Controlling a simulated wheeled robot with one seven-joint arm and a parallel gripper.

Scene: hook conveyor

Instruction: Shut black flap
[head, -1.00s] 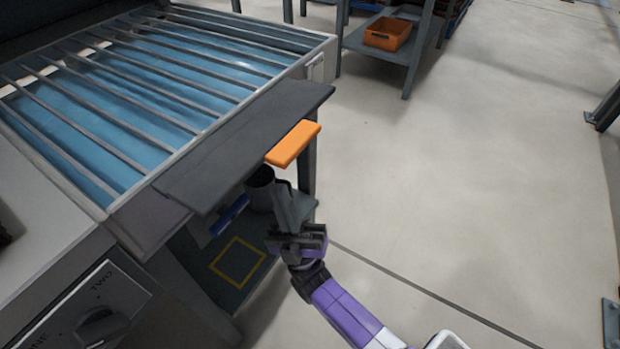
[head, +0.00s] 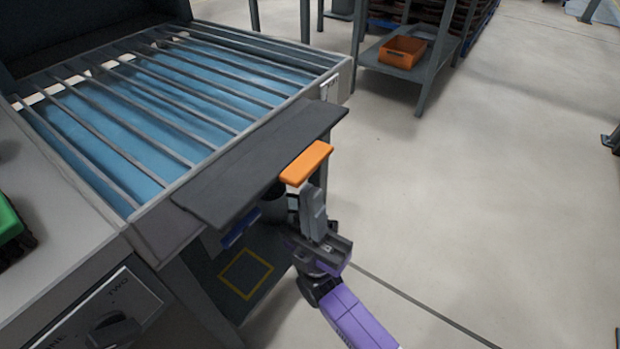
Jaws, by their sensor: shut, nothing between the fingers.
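The black flap (head: 262,165) is a long dark panel that sticks out flat from the front edge of the grated blue basin. An orange handle (head: 306,162) sits on its outer edge, toward the right end. My gripper (head: 312,192) is shut and empty. Its fingertips point up, just below and in front of the orange handle. In this view they lie close to the handle; I cannot tell whether they touch it.
The basin (head: 344,80) has metal bars over blue. A control panel with a knob (head: 113,331) is at the lower left. A lower shelf with a yellow square (head: 246,273) lies under the flap. A rack with an orange bin (head: 402,52) stands behind. The floor at right is clear.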

